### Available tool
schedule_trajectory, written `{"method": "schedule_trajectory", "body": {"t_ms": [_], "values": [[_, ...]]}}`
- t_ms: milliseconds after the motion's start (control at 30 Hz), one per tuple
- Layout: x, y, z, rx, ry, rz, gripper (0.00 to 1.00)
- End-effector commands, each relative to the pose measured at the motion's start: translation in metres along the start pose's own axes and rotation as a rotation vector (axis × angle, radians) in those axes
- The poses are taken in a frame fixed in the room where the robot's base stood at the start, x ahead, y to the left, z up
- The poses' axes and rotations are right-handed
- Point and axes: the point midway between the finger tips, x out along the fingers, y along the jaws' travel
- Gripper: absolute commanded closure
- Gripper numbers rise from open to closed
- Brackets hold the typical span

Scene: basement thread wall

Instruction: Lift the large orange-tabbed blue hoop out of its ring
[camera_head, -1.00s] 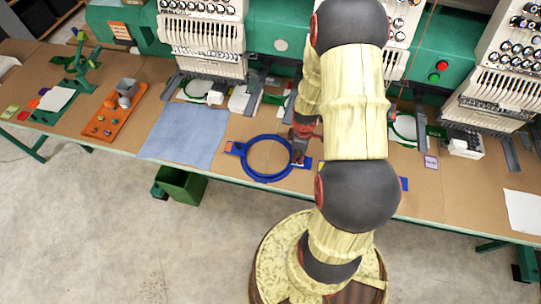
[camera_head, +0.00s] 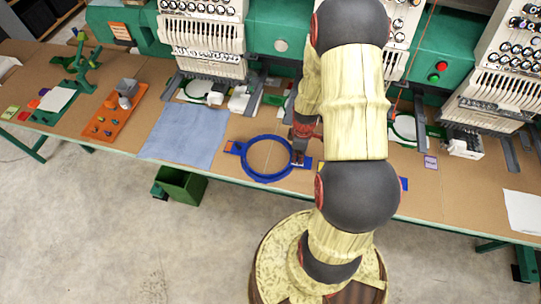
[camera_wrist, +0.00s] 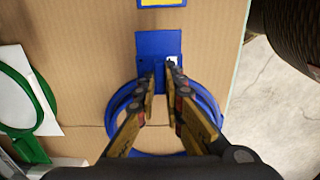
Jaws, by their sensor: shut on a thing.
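The blue hoop (camera_head: 250,172) lies on the brown table in front of the machines, with an orange-marked tab (camera_head: 231,147) at its left and a blue tab (camera_head: 310,163) at its right. I cannot tell the hoop from its outer ring in the head view; the wrist view shows nested blue bands (camera_wrist: 212,104). My gripper (camera_head: 299,160) points down at the hoop's right side. In the wrist view my gripper (camera_wrist: 161,80) has its fingertips close together at the rim beside the blue tab (camera_wrist: 158,44). What it grips is mostly hidden between the fingers.
A blue-grey cloth (camera_head: 185,133) lies left of the hoop. An orange tray (camera_head: 112,113) with small parts is farther left. A green hoop on white (camera_wrist: 18,95) shows in the wrist view. A green bin (camera_head: 181,185) stands below the table edge. Embroidery machines (camera_head: 205,38) line the back.

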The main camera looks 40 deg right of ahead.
Motion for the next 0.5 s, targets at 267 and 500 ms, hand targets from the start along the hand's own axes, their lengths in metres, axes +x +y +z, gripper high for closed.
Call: {"method": "schedule_trajectory", "body": {"t_ms": [267, 500], "values": [[-0.009, 0.0, 0.0, 0.0, 0.0, 0.0, 1.0], [-0.015, 0.0, 0.0, 0.0, 0.0, 0.0, 1.0]]}}
